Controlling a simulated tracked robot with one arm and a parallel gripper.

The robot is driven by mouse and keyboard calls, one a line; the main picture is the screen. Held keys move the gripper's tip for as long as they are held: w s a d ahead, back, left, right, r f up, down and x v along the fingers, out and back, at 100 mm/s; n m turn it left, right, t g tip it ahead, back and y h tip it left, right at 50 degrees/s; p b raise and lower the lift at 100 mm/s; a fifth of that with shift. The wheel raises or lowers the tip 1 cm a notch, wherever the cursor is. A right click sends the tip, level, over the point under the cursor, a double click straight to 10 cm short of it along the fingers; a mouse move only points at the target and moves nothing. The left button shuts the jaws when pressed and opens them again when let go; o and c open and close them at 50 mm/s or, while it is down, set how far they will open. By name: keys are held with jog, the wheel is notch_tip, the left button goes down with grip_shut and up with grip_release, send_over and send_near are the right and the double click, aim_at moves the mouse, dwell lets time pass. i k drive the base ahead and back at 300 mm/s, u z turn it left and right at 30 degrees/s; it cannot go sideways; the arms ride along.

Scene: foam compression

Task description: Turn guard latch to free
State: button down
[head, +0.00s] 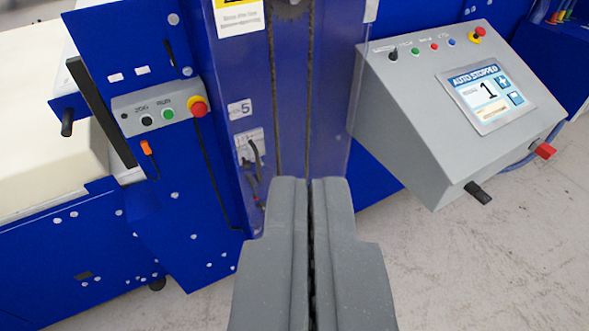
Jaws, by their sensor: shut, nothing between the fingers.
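My gripper (311,184) points up from the bottom centre, its two grey fingers side by side with only a thin dark gap. It holds nothing. Ahead of it stands a blue machine column (228,60) with what looks like a clear guard panel (340,110). Small dark lever-like parts (254,152) sit by a pale label on the column, left of and above my fingertips. An orange-topped part (147,147) hangs further left below a grey button box. I cannot tell which of these is the guard latch, or how it is turned.
The grey button box (158,112) has a red emergency knob. A grey console (420,110) at the right reads "AUTO STOPPED" and "1", with black and red knobs below. A cream block (45,130) lies at the left. Grey floor (440,270) is open at lower right.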

aim_at(261, 205)
jog(key=k, duration=0.95)
jog(key=z, duration=0.35)
jog(key=i, duration=1.35)
jog(key=u, duration=0.65)
